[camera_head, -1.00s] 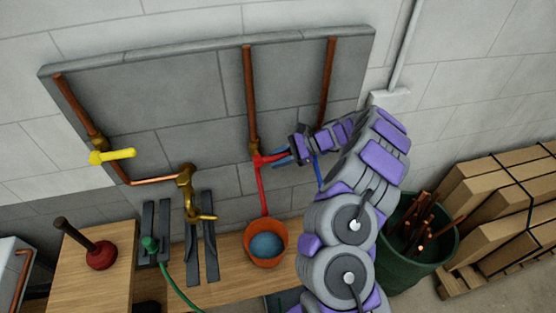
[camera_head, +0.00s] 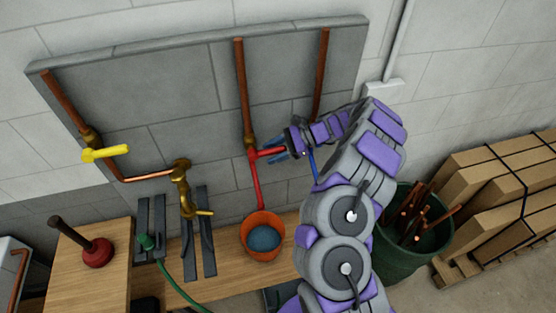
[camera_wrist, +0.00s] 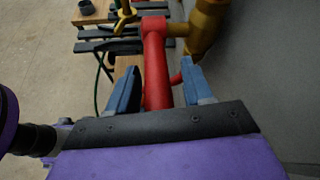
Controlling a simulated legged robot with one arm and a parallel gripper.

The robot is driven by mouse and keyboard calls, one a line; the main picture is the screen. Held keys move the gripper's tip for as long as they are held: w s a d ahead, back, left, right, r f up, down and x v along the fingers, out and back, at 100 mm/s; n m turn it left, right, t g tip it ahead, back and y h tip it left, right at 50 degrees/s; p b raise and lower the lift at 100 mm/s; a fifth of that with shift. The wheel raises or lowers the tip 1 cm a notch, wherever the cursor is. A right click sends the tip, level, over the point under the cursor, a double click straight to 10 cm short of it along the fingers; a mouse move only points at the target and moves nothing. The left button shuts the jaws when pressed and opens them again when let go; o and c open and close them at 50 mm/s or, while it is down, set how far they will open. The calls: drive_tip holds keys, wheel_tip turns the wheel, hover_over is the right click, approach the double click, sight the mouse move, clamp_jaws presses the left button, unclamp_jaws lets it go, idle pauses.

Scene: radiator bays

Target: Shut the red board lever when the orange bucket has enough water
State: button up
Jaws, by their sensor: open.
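The red board lever (camera_head: 270,151) sits on the brass valve of the middle copper pipe and points right, toward my gripper. A red spout runs down from that valve to the orange bucket (camera_head: 276,222), which stands on the wooden bench with blue water inside. My gripper (camera_head: 277,154) is at the lever's free end, its blue fingers open. In the wrist view the red lever (camera_wrist: 156,70) lies between the two open fingers (camera_wrist: 155,88), with a visible gap to the left one.
A yellow lever (camera_head: 106,153) is on the left pipe, and a brass tap (camera_head: 183,190) is right of it. A red plunger (camera_head: 97,251) stands on a wooden box. A green bin (camera_head: 412,245) with copper pipes and stacked cardboard boxes (camera_head: 500,190) are at the right.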

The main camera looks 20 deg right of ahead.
sight(274, 149)
drive_tip(key=r, duration=0.3)
drive_tip(key=shift+s+r, duration=0.2)
drive_tip(key=s+r, duration=0.1)
drive_tip(key=s, duration=1.4)
drive_tip(key=shift+s, duration=0.3)
drive_tip(key=shift+a+r, duration=0.1)
drive_tip(key=shift+a, duration=0.05)
drive_tip(key=s+a+r+n+g+h+b, duration=0.35)
drive_tip(key=s+a+n+h+b, duration=0.35)
drive_tip(key=s+n, duration=0.5)
drive_tip(key=s+d+f+n+h+b, duration=0.2)
drive_tip(key=s+d+h, duration=0.1)
drive_tip(key=s, duration=0.4)
drive_tip(key=s+d+f+n+h+b, duration=0.2)
drive_tip(key=s+d+h+b, duration=0.1)
drive_tip(key=s, duration=0.4)
drive_tip(key=shift+s+n, duration=0.15)
drive_tip(key=shift+n, duration=0.15)
drive_tip(key=shift+t, duration=0.25)
